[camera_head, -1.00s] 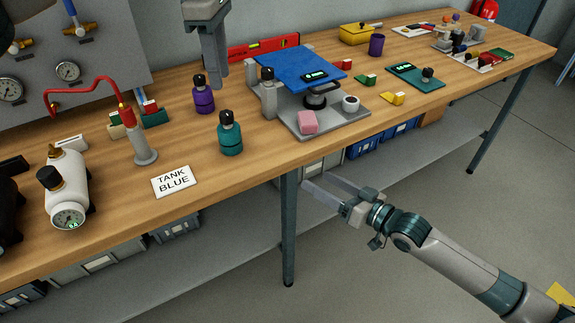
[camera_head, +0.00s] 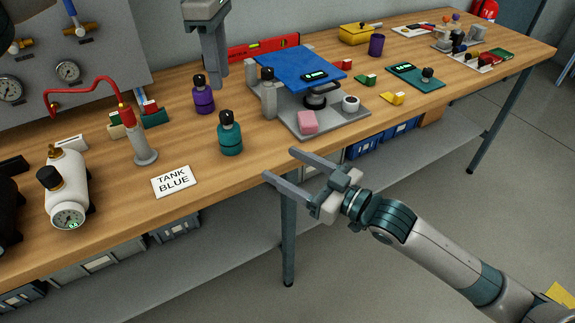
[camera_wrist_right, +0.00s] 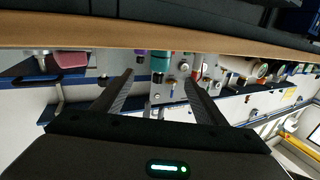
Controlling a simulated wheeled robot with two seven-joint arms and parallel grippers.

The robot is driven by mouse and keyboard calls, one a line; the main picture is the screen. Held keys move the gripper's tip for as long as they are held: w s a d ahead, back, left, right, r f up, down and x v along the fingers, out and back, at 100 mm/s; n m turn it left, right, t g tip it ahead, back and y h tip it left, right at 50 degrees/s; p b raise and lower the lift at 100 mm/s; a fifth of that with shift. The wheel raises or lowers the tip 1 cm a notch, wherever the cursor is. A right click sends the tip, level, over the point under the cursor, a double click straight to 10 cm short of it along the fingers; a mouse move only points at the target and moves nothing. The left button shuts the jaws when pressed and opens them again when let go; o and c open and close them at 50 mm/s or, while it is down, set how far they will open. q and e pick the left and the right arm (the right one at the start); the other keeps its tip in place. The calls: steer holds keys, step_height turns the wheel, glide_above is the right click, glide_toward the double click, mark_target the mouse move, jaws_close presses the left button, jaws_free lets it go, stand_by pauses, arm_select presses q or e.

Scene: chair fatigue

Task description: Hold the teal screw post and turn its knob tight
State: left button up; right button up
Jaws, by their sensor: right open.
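The teal screw post (camera_head: 230,138) stands upright on the wooden bench (camera_head: 120,215) near its front edge, with its black knob (camera_head: 226,118) on top. My right gripper (camera_head: 280,164) is open and empty, in front of the bench edge and to the right of the post. In the right wrist view, the teal post (camera_wrist_right: 160,63) shows beyond and between the open fingers (camera_wrist_right: 158,78).
A purple post (camera_head: 203,97) stands behind the teal one, and a grey post (camera_head: 268,98) to its right. A "TANK BLUE" card (camera_head: 174,182) lies at front left. A stand with a pink block (camera_head: 308,122) is to the right. Bench is clear just around the teal post.

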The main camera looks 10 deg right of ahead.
mark_target(238, 140)
steer(key=shift+a+r, duration=0.15)
steer(key=shift+a, duration=0.05)
stand_by(0.3)
steer(key=x, duration=1.7)
steer(key=shift+w+a, duration=0.1)
steer(key=shift+w, duration=0.15)
